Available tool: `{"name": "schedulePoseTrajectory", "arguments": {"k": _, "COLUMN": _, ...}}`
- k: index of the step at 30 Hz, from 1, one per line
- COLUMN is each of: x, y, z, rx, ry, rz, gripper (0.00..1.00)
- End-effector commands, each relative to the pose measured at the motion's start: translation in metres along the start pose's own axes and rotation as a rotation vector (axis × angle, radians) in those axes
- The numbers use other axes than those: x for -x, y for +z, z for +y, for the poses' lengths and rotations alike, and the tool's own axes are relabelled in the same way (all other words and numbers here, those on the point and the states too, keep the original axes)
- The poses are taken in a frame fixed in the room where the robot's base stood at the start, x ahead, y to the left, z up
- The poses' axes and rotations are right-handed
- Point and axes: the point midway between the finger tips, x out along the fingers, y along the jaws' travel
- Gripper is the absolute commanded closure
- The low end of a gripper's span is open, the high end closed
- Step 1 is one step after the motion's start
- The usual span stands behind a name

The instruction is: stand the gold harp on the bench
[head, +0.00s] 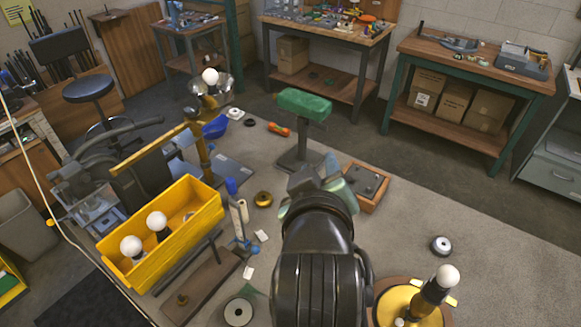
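I cannot pick out a gold harp for certain. The grey bench top (400,222) spreads across the middle and lower right. A gold post with a slanted gold bar (150,150) stands at the left, with a white bulb (210,76) at its top. My gripper (318,178) is over the middle of the bench, seen from behind. My black wrist hides its fingers and anything between them.
A yellow bin (190,232) with bulbs stands at left. A green-topped stand (304,104) and a wooden tray (377,201) are beyond and right of my gripper.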

Motion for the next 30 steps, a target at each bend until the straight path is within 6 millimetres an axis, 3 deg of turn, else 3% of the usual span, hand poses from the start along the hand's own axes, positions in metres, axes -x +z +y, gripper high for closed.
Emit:
{"name": "schedulePoseTrajectory", "arguments": {"k": 1, "x": 0.014, "y": -0.048, "z": 0.023, "rx": -0.063, "ry": 0.069, "rz": 0.146, "gripper": 0.63}}
{"name": "schedulePoseTrajectory", "arguments": {"k": 4, "x": 0.057, "y": -0.130, "z": 0.064, "rx": -0.210, "ry": 0.171, "rz": 0.437, "gripper": 0.63}}
{"name": "schedulePoseTrajectory", "arguments": {"k": 6, "x": 0.095, "y": -0.176, "z": 0.088, "rx": -0.306, "ry": 0.215, "rz": 0.633, "gripper": 0.63}}
{"name": "schedulePoseTrajectory", "arguments": {"k": 10, "x": 0.166, "y": -0.231, "z": 0.119, "rx": -0.447, "ry": 0.247, "rz": 0.932, "gripper": 0.63}}
{"name": "schedulePoseTrajectory", "arguments": {"k": 13, "x": 0.204, "y": -0.251, "z": 0.132, "rx": -0.515, "ry": 0.249, "rz": 1.082, "gripper": 0.63}}
{"name": "schedulePoseTrajectory", "arguments": {"k": 17, "x": 0.227, "y": -0.259, "z": 0.139, "rx": -0.552, "ry": 0.247, "rz": 1.167, "gripper": 0.63}}
{"name": "schedulePoseTrajectory", "arguments": {"k": 27, "x": 0.228, "y": -0.259, "z": 0.139, "rx": -0.554, "ry": 0.247, "rz": 1.171, "gripper": 0.63}}
{"name": "schedulePoseTrajectory", "arguments": {"k": 30, "x": 0.222, "y": -0.248, "z": 0.131, "rx": -0.554, "ry": 0.245, "rz": 1.170, "gripper": 0.63}}
